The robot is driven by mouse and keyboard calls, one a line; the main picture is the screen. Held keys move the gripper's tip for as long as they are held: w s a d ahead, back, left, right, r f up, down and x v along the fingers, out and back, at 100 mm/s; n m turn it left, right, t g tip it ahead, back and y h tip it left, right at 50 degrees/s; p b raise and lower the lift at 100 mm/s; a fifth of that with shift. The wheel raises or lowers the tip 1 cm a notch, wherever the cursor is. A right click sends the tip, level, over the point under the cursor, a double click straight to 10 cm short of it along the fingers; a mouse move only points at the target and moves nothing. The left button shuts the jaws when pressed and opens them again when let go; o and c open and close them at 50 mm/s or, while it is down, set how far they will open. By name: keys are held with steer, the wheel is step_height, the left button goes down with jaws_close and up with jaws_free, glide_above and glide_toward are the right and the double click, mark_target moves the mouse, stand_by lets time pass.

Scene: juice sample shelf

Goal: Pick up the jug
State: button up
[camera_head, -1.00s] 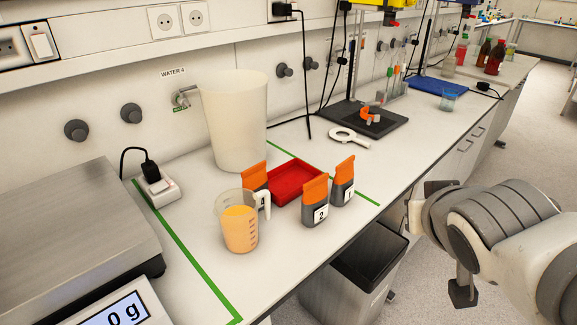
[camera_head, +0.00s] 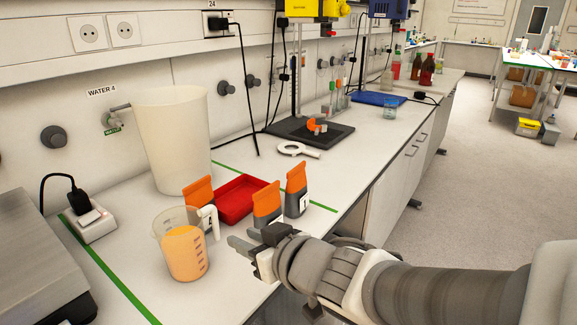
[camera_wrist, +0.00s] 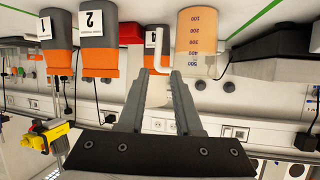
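The jug (camera_head: 186,255) is clear, with orange juice inside and a white handle on its right side. It stands upright on the bench. In the wrist view, which is upside down, the jug (camera_wrist: 196,32) is at the top, with its handle beyond the gap between my fingers. My gripper (camera_head: 242,243) is open and empty, to the right of the jug, pointing toward the handle. In the wrist view both fingers of my gripper (camera_wrist: 161,74) are apart with nothing between them. The fingers appear short of the handle.
Orange-topped bottles stand close by: one (camera_head: 198,195) behind the jug, others (camera_head: 267,206) (camera_head: 297,190) behind my gripper. A red tray (camera_head: 236,212) lies among them. A tall white container (camera_head: 172,140) stands behind. A scale (camera_head: 28,265) is at left.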

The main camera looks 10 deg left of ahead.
mark_target(217, 223)
steer(key=b+x, duration=0.2)
steer(key=x, duration=0.6)
steer(key=shift+w+a+f, duration=0.2)
steer(key=shift+f, duration=0.1)
steer(key=b+x, duration=0.2)
steer(key=x, duration=0.3)
steer(key=shift+w, duration=0.2)
steer(key=shift+w+a+f, duration=0.1)
steer(key=shift+w+a, duration=0.2)
steer(key=shift+w, duration=0.05)
jaws_close()
stand_by(0.5)
